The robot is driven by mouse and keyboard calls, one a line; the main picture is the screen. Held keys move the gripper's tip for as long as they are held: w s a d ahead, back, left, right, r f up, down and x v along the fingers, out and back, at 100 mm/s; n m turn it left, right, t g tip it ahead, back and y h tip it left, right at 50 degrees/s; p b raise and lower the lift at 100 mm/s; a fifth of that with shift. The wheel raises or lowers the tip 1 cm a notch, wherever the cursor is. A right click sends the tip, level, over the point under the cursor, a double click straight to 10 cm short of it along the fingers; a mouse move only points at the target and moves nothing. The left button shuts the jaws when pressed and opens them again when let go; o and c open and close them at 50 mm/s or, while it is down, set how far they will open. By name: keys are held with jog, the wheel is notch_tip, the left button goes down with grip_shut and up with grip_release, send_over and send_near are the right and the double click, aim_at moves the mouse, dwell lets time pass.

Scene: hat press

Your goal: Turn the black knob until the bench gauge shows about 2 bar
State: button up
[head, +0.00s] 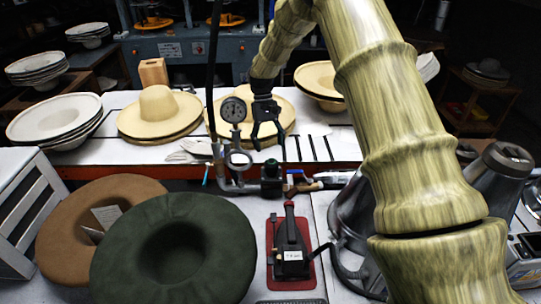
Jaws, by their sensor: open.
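The bench gauge (234,109) is a round dial on a grey pipe stand at the middle of the view. Its needle is too small to read. A second round, pale-faced fitting (238,160) sits below it. A dark knob-like part (271,181), seemingly the black knob, stands at the right end of the pipework. My gripper (270,144) is black and points down, with its fingers apart and nothing between them. It appears above the knob in the picture, just right of the gauge; I cannot tell the depth gap.
A green felt hat (172,255) and a brown hat (75,225) lie at front left. A black tool on a red base (291,255) stands in front of the pipework. Straw hats (158,112) lie behind. A grey metal machine (497,178) stands at right.

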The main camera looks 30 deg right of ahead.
jog(key=shift+v, duration=2)
jog(key=shift+d, duration=0.1)
